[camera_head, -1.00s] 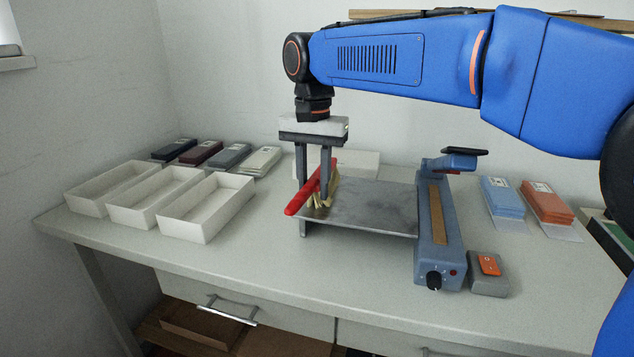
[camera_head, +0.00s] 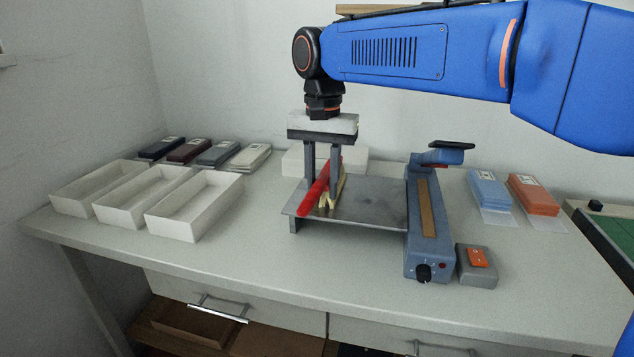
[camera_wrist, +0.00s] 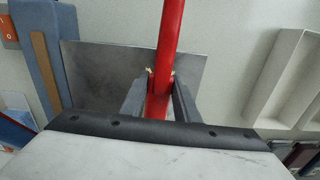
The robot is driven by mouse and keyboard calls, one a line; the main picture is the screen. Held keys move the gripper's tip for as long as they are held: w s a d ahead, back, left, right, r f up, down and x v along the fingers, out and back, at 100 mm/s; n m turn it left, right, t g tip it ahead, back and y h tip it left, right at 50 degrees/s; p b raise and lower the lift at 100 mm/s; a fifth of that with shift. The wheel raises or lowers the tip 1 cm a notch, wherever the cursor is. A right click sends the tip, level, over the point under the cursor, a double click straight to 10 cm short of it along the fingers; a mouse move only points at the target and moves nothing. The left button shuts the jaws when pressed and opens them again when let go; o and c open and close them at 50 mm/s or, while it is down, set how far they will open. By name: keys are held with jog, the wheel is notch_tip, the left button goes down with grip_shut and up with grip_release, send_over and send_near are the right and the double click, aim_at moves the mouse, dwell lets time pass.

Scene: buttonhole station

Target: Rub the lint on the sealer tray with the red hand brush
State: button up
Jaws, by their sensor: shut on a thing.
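The red hand brush (camera_head: 314,192) is held over the left part of the sealer tray (camera_head: 372,208), a flat grey metal plate. Its pale bristles (camera_head: 337,192) point down at or just above the plate; I cannot tell if they touch. My gripper (camera_head: 322,190) points straight down, shut on the brush. In the wrist view the red handle (camera_wrist: 170,40) runs between the fingers (camera_wrist: 160,103), with the tray (camera_wrist: 95,75) beneath. A faint darker patch shows on the plate there; I cannot make out separate lint.
The blue sealer body (camera_head: 428,240) with its raised arm stands at the tray's right edge. A grey box with an orange switch (camera_head: 477,263) is beside it. White open bins (camera_head: 190,215) stand left. Blue and orange packs (camera_head: 532,193) lie right. The front table strip is clear.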

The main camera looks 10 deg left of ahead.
jog(key=shift+s+d+f, duration=0.1)
jog(key=shift+d, duration=1.65)
jog(key=shift+s+d, duration=0.1)
jog(key=shift+d, duration=3.65)
notch_tip(320, 180, up, 6)
jog(key=shift+r, duration=1.6)
